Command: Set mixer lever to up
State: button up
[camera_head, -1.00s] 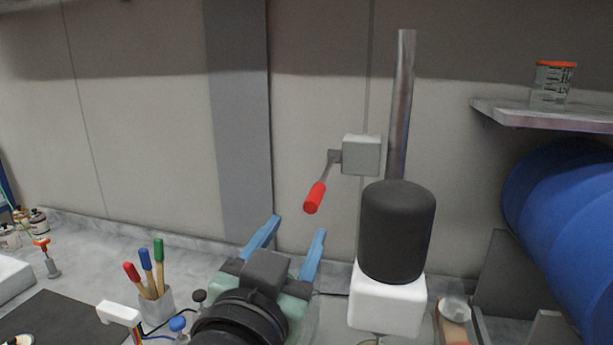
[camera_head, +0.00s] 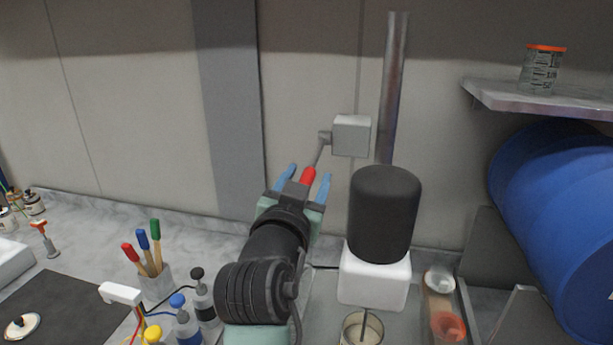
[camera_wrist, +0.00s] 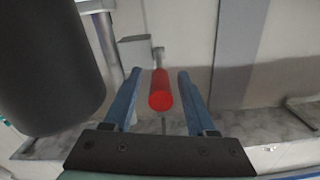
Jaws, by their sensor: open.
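The mixer lever has a red handle (camera_head: 308,176) on a thin grey rod, which runs from a grey box (camera_head: 351,136) on the wall. The handle hangs down and slightly left of the box. My gripper (camera_head: 308,180) is open, with one blue finger on each side of the red handle. In the wrist view the red handle (camera_wrist: 160,92) lies between the two fingers (camera_wrist: 157,95), with a visible gap on both sides. The lower end of the handle is partly hidden by my gripper in the head view.
The black and white mixer (camera_head: 384,215) stands close to the right of my gripper, before a metal post (camera_head: 393,90). A cup of brushes (camera_head: 156,285) and several bottles (camera_head: 204,298) stand to the left. A shelf (camera_head: 540,97) and blue drum (camera_head: 560,220) are at right.

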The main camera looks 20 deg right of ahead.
jog(key=shift+c, duration=0.4)
grip_shut()
dwell(0.9)
